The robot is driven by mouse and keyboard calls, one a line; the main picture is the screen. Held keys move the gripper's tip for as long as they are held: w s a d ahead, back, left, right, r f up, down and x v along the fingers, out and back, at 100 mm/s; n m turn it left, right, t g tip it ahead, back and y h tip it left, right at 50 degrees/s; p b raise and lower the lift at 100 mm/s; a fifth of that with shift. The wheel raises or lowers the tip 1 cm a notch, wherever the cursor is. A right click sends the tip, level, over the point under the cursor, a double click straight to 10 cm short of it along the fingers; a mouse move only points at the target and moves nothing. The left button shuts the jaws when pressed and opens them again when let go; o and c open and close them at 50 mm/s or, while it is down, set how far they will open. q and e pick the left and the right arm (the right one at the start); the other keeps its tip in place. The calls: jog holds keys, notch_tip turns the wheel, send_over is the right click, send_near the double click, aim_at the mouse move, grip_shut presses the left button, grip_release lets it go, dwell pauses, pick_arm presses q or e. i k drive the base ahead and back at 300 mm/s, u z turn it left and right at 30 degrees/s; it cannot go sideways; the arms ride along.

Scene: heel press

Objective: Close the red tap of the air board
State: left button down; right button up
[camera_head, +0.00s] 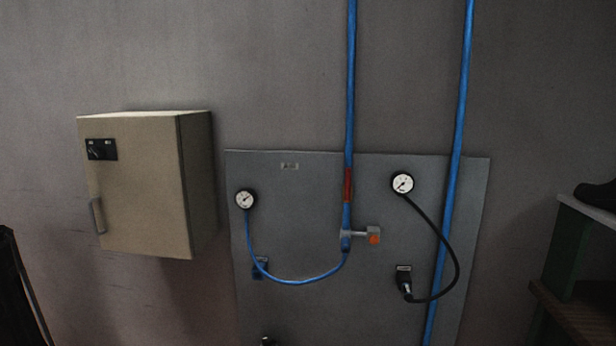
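The air board (310,220) is a grey panel on the wall, right of the middle of the head view. A blue pipe comes down onto it and carries a red band, which may be the lever of the red tap (348,185), lying in line with the pipe. Below it is a grey fitting with an orange-red round knob (374,238) sticking out to the right. I cannot tell for certain which of these is the red tap. Neither of my grippers shows in this view.
Two gauges (245,199) (402,183) sit on the board with a blue hose (297,283) and a black hose (457,262). A second blue pipe (459,130) runs down the right. A beige cabinet (145,185) juts from the wall at left. A bench (585,208) stands at right.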

aim_at(348, 171)
jog(key=i, duration=1)
jog(key=z, duration=0.75)
